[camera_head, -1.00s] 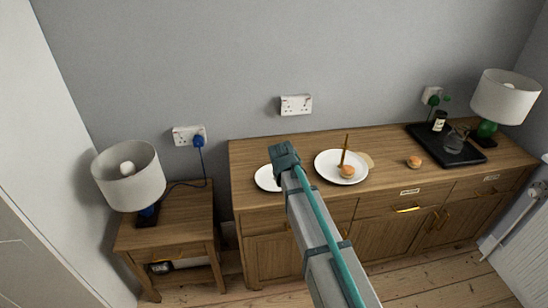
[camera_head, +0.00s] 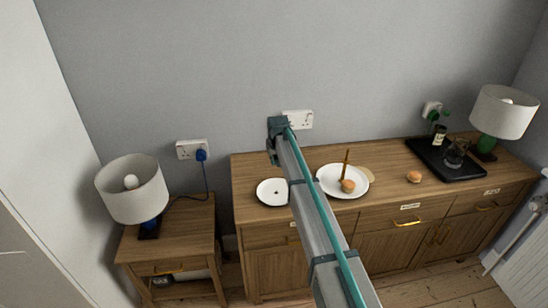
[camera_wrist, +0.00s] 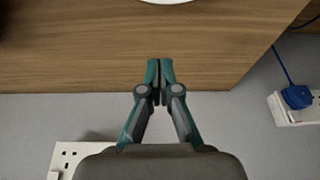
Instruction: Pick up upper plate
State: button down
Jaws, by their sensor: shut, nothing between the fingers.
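I cannot tell whether either plate is stacked on another. My gripper (camera_head: 273,158) is shut and empty, behind the left plate and near the wall. In the wrist view its closed fingertips (camera_wrist: 160,67) point at the sideboard's back edge, and a white plate rim (camera_wrist: 168,1) shows at the top.
The sideboard top (camera_head: 390,160) holds a round board partly under the right plate, another bun (camera_head: 414,176), a black tray (camera_head: 420,152) with a jar and glass, and a lamp (camera_head: 503,112). A wall socket (camera_head: 298,119) is close behind my gripper. A lamp stands on the left side table (camera_head: 190,220).

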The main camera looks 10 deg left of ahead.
aim_at(278, 189)
jog(key=p+x, duration=0.1)
jog(key=x, duration=0.4)
jog(key=shift+w+p, duration=0.15)
jog(key=shift+p, duration=0.15)
jog(key=s, duration=0.1)
jog(key=s+p, duration=0.1)
jog(key=shift+s+d+f, duration=0.4)
jog(key=shift+s+d+f+p, duration=0.15)
jog(key=shift+s+p, duration=0.25)
jog(key=shift+s, duration=0.05)
jog(key=shift+s+d, duration=0.1)
jog(key=shift+s, duration=0.25)
jog(key=s, duration=0.2)
jog(key=s+d+b, duration=0.1)
jog(key=s, duration=0.1)
jog(key=s+d+b, duration=0.1)
jog(key=s, duration=0.2)
jog(key=shift+d, duration=0.1)
jog(key=shift+w, duration=0.1)
